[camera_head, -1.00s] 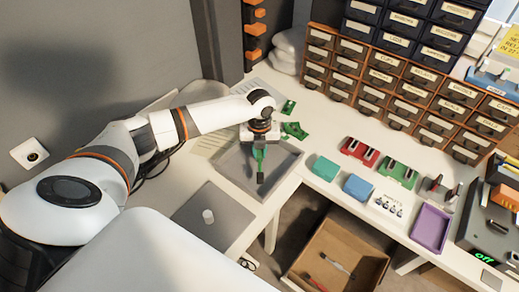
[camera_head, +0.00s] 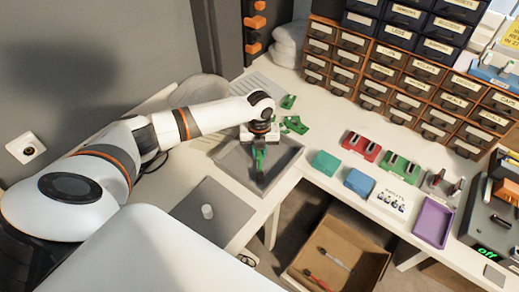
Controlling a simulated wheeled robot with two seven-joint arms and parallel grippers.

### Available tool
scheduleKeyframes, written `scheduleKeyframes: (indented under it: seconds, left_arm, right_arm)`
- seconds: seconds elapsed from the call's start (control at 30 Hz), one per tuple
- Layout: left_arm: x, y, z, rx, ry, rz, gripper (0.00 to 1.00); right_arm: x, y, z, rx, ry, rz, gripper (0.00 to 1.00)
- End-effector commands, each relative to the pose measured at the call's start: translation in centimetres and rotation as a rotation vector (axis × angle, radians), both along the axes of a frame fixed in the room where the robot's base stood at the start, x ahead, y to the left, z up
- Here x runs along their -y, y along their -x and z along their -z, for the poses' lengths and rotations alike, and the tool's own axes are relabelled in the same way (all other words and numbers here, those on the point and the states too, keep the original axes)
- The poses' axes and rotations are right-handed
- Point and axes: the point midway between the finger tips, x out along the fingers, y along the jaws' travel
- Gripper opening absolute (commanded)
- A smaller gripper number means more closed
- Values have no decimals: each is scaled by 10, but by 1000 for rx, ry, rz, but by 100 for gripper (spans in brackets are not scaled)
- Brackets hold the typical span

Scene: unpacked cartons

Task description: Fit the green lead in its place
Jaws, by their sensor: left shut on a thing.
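My left gripper (camera_head: 260,174) points down over a shallow grey tray (camera_head: 288,165) on the white bench. It is shut on a slim green thing, which I take to be the green lead (camera_head: 258,155). Dark fingers partly hide the green thing, and I cannot tell whether it touches the tray floor. A red block with two slots (camera_head: 361,145) and a green block with two slots (camera_head: 400,168) stand to the right on the bench. I cannot tell which place belongs to the lead. My right gripper is not in view.
Green pieces (camera_head: 295,125) lie behind the tray. Teal (camera_head: 325,163) and blue (camera_head: 359,183) boxes, a purple tray (camera_head: 432,223) and labelled drawers (camera_head: 400,75) are at right. An open carton (camera_head: 350,237) stands below the bench edge. A grey mat (camera_head: 225,218) lies in front.

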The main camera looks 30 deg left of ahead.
Motion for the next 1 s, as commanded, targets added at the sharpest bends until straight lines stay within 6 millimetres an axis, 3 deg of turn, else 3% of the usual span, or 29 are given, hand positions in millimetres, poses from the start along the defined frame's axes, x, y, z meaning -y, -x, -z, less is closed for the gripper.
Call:
scheduleKeyframes:
  seconds: [0.37, 0.4, 0.53, 0.83, 1.0]
  left_arm:
    - [0, 0, 12, 0, 0, 0, 0]
    - [0, 0, 11, 0, 0, 0, 24]
    - [0, 0, 11, 0, 0, 0, 45]
    - [0, 0, 9, 0, 0, 0, 45]
    - [0, -1, -9, 3, 1, 1, 45]
  right_arm:
    - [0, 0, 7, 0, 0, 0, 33]
    - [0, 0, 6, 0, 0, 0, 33]
    - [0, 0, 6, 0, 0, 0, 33]
    - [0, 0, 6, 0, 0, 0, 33]
    - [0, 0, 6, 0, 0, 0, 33]
